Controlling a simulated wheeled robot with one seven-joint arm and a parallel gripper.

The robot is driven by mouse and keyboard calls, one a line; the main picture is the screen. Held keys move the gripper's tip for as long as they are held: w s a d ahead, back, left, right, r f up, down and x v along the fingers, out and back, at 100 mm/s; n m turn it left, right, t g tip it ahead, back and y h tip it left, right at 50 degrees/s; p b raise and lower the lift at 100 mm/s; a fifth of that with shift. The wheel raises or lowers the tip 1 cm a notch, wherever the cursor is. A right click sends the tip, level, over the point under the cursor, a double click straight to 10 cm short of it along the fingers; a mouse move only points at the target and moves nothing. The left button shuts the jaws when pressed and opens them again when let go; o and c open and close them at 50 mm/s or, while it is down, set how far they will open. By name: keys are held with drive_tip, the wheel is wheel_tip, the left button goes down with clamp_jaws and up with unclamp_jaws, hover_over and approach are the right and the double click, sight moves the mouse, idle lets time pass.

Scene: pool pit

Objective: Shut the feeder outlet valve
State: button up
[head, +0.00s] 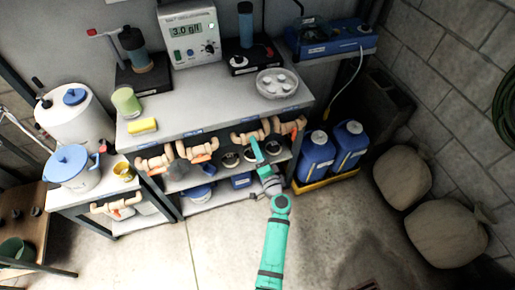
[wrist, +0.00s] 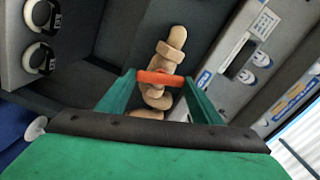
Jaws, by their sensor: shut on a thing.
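Several tan pipe valves with orange handles run under the front edge of the bench. My gripper (head: 257,150) reaches up under that edge, close to the valve (head: 248,136) right of the middle, and partly covers it. In the wrist view, my gripper (wrist: 158,82) has its two green fingers on either side of an orange handle (wrist: 160,78) and is shut on it. The handle lies crosswise over the tan pipe (wrist: 171,52). Labels on the bench edge are too small to read, so I cannot tell the valve's name from them.
Other valves (head: 153,163) sit to the left and one (head: 292,125) to the right. Dark ringed fittings (head: 230,159) are below the handles. Blue jugs (head: 317,155) stand in a yellow tray to the right. Sacks (head: 402,177) lie farther right. The front floor (head: 200,250) is clear.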

drive_tip(key=m, duration=0.3)
drive_tip(key=shift+f+m, duration=0.15)
drive_tip(key=shift+m, duration=0.15)
drive_tip(key=shift+d, duration=0.1)
idle(0.4)
drive_tip(key=o, duration=1.1)
drive_tip(key=shift+c, duration=0.2)
drive_tip(key=shift+s, duration=0.1)
drive_tip(key=v, duration=1)
drive_tip(key=shift+s, duration=0.35)
drive_tip(key=shift+d, duration=0.1)
